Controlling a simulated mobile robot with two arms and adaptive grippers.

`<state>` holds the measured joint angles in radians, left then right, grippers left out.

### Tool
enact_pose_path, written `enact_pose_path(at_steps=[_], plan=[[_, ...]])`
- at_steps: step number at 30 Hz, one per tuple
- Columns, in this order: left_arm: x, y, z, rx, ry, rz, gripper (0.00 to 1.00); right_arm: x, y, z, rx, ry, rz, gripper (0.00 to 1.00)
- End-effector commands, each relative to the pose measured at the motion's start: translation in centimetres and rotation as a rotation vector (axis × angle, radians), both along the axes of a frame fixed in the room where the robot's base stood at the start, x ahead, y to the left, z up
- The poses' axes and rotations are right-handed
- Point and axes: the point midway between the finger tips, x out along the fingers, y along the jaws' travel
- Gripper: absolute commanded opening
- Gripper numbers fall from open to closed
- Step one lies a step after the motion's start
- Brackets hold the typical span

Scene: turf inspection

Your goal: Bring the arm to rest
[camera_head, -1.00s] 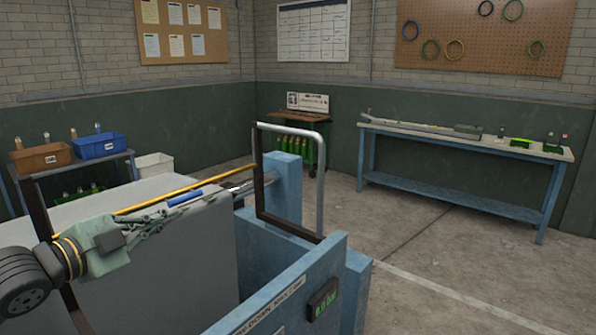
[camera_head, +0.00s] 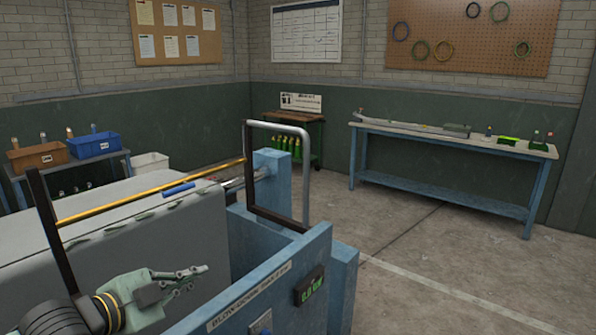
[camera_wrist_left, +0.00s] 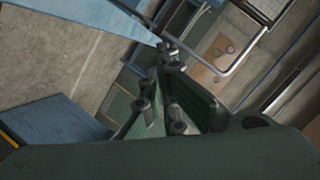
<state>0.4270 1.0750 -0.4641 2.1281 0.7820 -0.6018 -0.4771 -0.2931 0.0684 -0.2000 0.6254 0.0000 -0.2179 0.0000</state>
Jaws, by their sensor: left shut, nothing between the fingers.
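My left gripper (camera_head: 192,276) is in the lower left of the head view, pointing right, with its green fingers together and nothing between them. It is in front of the grey machine block (camera_head: 120,215) and to the left of the blue panel (camera_head: 275,280). I cannot tell from the head view how far it is from either. In the left wrist view the gripper's fingers (camera_wrist_left: 168,55) show close together, with the floor and blue metalwork beyond them. My right gripper is not in view.
A silver tube frame (camera_head: 307,170) rises behind the panel. A blue bench (camera_head: 440,190) stands at the back right. Open floor (camera_head: 430,250) lies between.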

Motion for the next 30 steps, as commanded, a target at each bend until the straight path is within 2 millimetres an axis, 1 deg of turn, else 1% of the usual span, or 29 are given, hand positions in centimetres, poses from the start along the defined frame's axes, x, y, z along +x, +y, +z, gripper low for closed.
enact_pose_path(at_steps=[1, 2, 5, 6, 8, 9, 11, 12, 15, 17, 18, 20, 21, 23, 24, 28, 29, 30], plan=[[-0.8, -1.1, -2.0, -0.018, 0.043, 0.000, 0.00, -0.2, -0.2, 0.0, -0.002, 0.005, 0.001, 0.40], [-1.2, -1.6, -3.0, -0.026, 0.068, 0.006, 0.00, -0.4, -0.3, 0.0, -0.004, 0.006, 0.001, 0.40], [-3.4, -3.5, -7.4, -0.062, 0.173, 0.039, 0.00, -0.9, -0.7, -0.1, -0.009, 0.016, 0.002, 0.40], [-4.6, -4.2, -9.4, -0.080, 0.226, 0.063, 0.00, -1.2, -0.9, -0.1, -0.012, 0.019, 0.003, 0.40], [-6.7, -5.1, -12.5, -0.116, 0.314, 0.115, 0.00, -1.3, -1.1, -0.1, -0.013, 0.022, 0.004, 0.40], [-8.4, -5.5, -14.6, -0.141, 0.376, 0.161, 0.00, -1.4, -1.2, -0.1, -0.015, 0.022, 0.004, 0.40], [-10.9, -5.7, -17.3, -0.177, 0.471, 0.243, 0.00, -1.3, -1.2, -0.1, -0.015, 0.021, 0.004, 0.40], [-12.7, -5.6, -19.0, -0.199, 0.533, 0.302, 0.00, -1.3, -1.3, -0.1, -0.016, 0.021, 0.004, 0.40], [-16.9, -4.9, -22.3, -0.244, 0.668, 0.450, 0.00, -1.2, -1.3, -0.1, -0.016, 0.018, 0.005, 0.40], [-19.3, -4.3, -23.9, -0.263, 0.739, 0.534, 0.00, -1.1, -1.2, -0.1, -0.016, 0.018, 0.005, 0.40], [-20.8, -4.0, -24.7, -0.275, 0.782, 0.586, 0.00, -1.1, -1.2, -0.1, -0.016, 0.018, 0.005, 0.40], [-23.0, -3.4, -25.9, -0.289, 0.841, 0.664, 0.00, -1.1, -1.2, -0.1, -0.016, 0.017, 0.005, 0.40], [-24.4, -3.0, -26.5, -0.296, 0.877, 0.712, 0.00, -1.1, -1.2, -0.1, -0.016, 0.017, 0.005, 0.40], [-26.4, -2.5, -27.3, -0.305, 0.928, 0.782, 0.00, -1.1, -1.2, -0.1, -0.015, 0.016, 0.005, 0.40], [-27.8, -2.2, -27.8, -0.310, 0.960, 0.825, 0.00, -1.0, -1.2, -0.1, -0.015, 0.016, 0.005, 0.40], [-32.0, -1.2, -29.0, -0.320, 1.055, 0.965, 0.00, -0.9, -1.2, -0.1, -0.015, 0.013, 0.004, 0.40], [-32.2, -1.1, -29.6, -0.319, 1.064, 0.978, 0.00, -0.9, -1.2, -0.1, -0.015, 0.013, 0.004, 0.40], [-31.5, -1.2, -30.7, -0.313, 1.062, 0.971, 0.00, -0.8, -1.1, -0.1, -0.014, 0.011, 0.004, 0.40]])
